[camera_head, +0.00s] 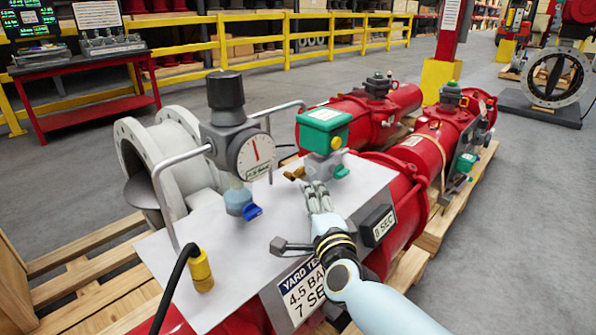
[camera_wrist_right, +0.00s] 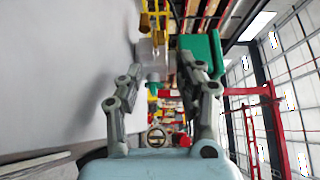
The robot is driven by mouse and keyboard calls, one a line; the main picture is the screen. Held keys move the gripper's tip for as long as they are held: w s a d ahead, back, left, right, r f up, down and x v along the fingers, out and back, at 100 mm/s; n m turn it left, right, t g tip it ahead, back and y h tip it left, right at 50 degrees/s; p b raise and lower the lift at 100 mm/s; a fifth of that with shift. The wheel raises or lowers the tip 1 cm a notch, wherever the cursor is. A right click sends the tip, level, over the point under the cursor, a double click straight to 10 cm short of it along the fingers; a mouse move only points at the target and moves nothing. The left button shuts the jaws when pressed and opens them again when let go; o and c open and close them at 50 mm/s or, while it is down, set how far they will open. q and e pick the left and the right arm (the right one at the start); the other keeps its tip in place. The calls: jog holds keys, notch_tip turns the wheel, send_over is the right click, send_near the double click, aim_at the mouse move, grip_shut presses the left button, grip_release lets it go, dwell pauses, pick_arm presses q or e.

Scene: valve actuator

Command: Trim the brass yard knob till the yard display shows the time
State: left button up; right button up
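The yard display (camera_head: 383,225) reads 0 SEC. A placard (camera_head: 304,290), partly hidden by my arm, reads 4.5 BA… and 7 SE…. My left gripper is not in view.
A gauge (camera_head: 255,157) with a black-topped regulator (camera_head: 225,92), a blue-handled valve (camera_head: 243,203) and bent grey rails (camera_head: 160,200) stand on the plate. A yellow hose fitting (camera_head: 200,270) is at its front left. Red cylinders (camera_head: 450,130) lie behind on pallets.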

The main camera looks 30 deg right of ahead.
aim_at(300, 172)
jog(key=x, duration=0.4)
jog(key=shift+w+d+b, duration=0.1)
jog(key=shift+w+b, duration=0.2)
jog(key=shift+b, duration=0.05)
jog(key=b+x, duration=0.1)
jog(key=x, duration=0.3)
jog(key=shift+w, duration=0.15)
jog(key=shift+w+d, duration=0.15)
jog(key=shift+w, duration=0.45)
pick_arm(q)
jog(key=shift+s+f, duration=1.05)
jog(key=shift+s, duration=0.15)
pick_arm(e)
jog(key=shift+d+r, duration=0.1)
grip_shut()
